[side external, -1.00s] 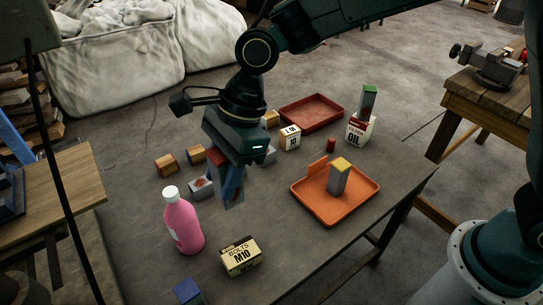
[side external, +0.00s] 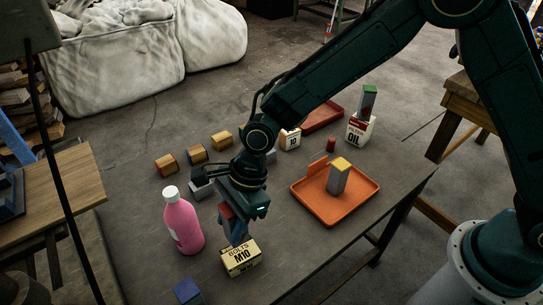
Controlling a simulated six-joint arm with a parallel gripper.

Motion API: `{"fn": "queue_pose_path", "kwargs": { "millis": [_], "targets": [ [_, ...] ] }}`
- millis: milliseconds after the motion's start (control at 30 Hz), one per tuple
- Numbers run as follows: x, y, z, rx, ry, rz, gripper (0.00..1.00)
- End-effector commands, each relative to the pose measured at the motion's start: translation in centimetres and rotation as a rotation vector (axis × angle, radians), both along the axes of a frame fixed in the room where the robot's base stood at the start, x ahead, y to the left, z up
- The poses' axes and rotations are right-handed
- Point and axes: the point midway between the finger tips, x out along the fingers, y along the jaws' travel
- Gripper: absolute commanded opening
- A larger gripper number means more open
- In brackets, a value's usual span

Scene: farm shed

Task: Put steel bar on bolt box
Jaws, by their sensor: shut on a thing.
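My gripper (side external: 236,219) is shut on a grey steel bar (side external: 239,238), mostly hidden by the fingers. The bar hangs upright, its lower end at the top of the bolt box (side external: 241,260). I cannot tell whether bar and box touch. The bolt box is a small cream and black carton marked "BOLTS M10", lying on the dark table near its front edge.
A pink bottle (side external: 183,224) stands close left of my gripper, and a blue block (side external: 187,291) lies in front. An orange tray (side external: 364,202) holding a yellow-topped grey bar (side external: 338,181) is to the right. An oil filter box (side external: 359,130) carries a green-topped bar (side external: 368,101).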

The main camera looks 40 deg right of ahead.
Motion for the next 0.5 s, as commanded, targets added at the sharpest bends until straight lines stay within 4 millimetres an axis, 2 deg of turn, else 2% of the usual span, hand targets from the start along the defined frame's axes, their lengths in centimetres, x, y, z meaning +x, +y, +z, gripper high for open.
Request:
{"fn": "queue_pose_path", "kwargs": {
  "millis": [133, 500],
  "targets": [
    [0.0, 0.1, -1.5, 0.001, 0.0, 0.001, 0.06],
    [0.0, 0.0, -2.5, 0.001, 0.0, 0.001, 0.06]
  ]
}}
